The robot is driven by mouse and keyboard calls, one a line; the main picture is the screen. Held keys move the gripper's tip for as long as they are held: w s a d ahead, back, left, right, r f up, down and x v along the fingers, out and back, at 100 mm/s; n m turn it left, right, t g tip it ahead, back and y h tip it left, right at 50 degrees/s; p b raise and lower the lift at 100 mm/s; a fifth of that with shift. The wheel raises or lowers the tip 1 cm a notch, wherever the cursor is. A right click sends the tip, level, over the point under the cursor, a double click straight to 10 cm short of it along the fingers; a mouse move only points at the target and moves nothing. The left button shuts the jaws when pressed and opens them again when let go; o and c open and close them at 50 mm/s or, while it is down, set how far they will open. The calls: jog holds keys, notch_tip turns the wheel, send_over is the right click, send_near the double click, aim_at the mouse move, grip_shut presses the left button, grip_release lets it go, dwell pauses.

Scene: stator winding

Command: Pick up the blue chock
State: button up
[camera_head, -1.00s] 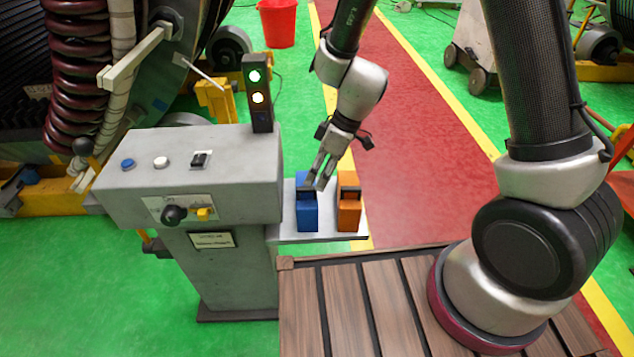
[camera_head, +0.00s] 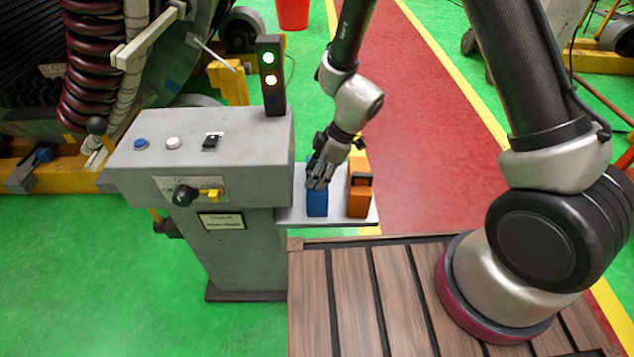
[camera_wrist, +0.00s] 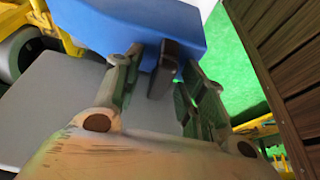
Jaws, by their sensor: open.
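The blue chock (camera_head: 317,204) stands on a small grey shelf (camera_head: 296,216) at the right side of the control console. In the wrist view the blue chock (camera_wrist: 135,28) fills the top, with a dark handle (camera_wrist: 165,68) on the face toward my gripper. My gripper (camera_head: 320,183) is at the chock's upper part and hides some of it. In the wrist view the fingers of my gripper (camera_wrist: 160,75) are spread, with the dark handle between them. I cannot tell whether they touch it.
An orange chock (camera_head: 359,203) with a dark handle stands close to the right on the same shelf. The grey console (camera_head: 240,140) with a signal light (camera_head: 270,75) rises to the left. A wooden slatted platform (camera_head: 350,300) lies in front.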

grip_shut()
jog(key=shift+r, duration=0.1)
